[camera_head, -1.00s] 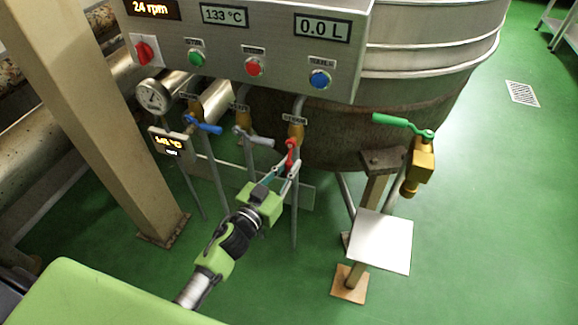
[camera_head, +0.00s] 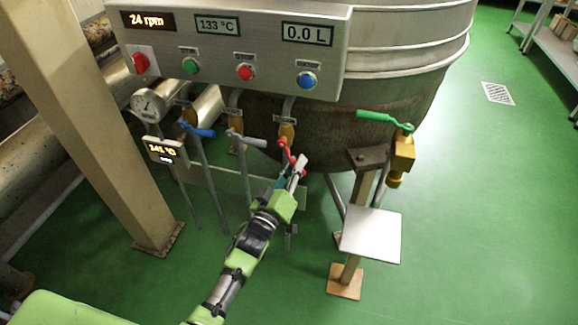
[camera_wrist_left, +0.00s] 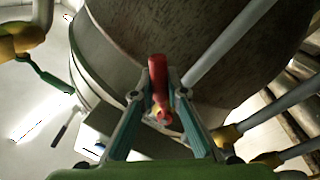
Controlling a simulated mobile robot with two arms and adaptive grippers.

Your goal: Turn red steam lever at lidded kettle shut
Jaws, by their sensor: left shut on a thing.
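The red steam lever (camera_head: 285,151) sits on a brass valve below the control panel, the rightmost of three levers in a row. It slants down and to the right. My left gripper (camera_head: 297,172) is shut on the red lever, coming from below. In the left wrist view the red lever (camera_wrist_left: 158,80) stands between the two fingers, and part of it is hidden by them. The steel kettle (camera_head: 385,100) rises behind the panel; its lid is out of view. My right gripper is not in view.
A blue lever (camera_head: 197,131) and a grey lever (camera_head: 246,140) are on the valves to the left. A green lever (camera_head: 385,119) tops a brass outlet (camera_head: 402,160) at the right, above a pale plate (camera_head: 370,235). A beige post (camera_head: 90,120) stands left. Green floor is open at right.

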